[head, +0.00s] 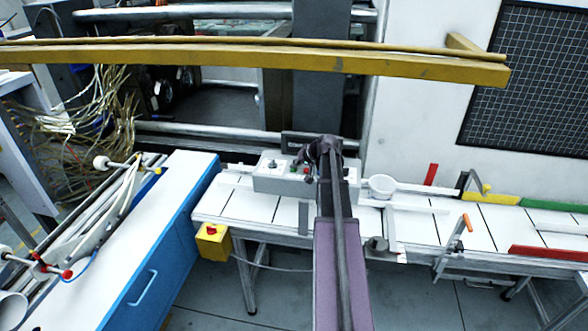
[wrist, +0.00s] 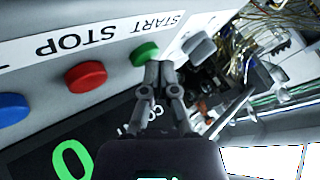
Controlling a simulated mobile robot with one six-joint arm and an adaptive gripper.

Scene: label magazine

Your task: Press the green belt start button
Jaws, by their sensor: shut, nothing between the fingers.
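The green start button (wrist: 145,53) is a round cap on the grey panel, beside the upside-down START label (wrist: 156,24) in the wrist view. My gripper (wrist: 159,68) is shut and empty, its fingertips just beside and below the green button in that picture. I cannot tell whether they touch it. A red button (wrist: 86,77) sits to the left, near the STOP label (wrist: 62,45), and a blue button (wrist: 12,110) is further left. In the head view, my gripper (head: 322,148) is at the right part of the grey control box (head: 268,184), partly hiding it.
A yellow box with a red top (head: 212,243) hangs at the bench's left corner. A white round cup (head: 382,186) stands right of my arm. A yellow beam (head: 250,60) crosses overhead. A blue cabinet (head: 165,255) stands left.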

